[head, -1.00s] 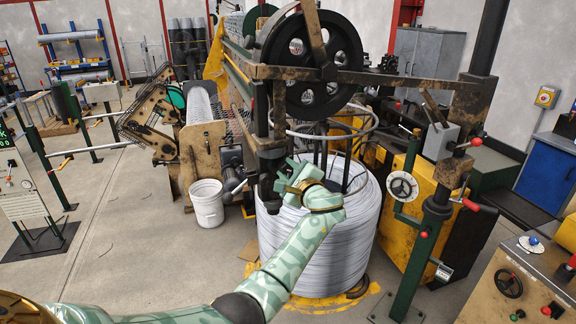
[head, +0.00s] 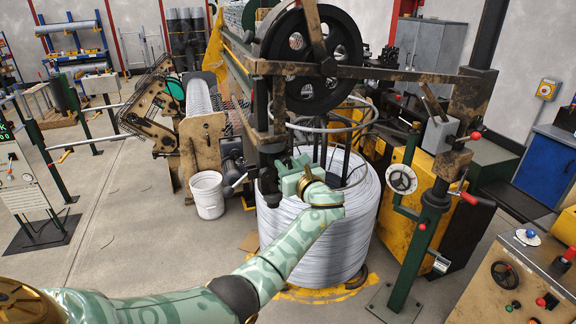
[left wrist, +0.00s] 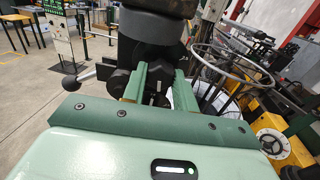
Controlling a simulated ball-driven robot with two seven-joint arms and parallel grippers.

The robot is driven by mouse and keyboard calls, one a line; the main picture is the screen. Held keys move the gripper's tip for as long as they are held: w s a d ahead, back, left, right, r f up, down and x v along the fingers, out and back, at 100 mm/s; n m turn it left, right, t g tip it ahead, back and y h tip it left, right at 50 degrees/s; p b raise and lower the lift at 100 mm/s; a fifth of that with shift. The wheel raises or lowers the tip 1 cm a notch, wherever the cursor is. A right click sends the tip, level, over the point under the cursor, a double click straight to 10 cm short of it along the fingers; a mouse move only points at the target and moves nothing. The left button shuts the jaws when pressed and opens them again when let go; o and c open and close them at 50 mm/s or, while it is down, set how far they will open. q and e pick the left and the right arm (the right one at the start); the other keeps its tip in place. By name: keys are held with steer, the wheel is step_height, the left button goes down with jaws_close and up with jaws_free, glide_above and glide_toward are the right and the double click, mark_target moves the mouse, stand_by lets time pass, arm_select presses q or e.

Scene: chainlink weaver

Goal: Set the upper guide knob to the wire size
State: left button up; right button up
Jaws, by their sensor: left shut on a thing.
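The dark upper guide knob (head: 267,188) sits at the lower end of the dark vertical post under the big black wheel, left of the wire coil's top. It also shows in the left wrist view (left wrist: 122,82), between and beside my jaws. My left gripper (head: 279,184) reaches it from the front right and is shut on it. In the left wrist view, the green fingers (left wrist: 155,88) stand on both sides of the dark knob. The jaws partly hide the knob, and no size marks on it are readable. My right gripper is not in view.
The large wire coil (head: 318,235) stands right behind my left forearm. A white bucket (head: 207,195) stands to the left. The big black wheel (head: 310,60) hangs above. Open floor lies at the left front.

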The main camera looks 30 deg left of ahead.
arm_select(q)
steer(key=shift+f+m, duration=0.15)
steer(key=shift+m, duration=0.65)
steer(key=o, duration=1)
steer(key=b+v, duration=0.4)
steer(key=v, duration=1.2)
steer(key=shift+s+d, duration=0.1)
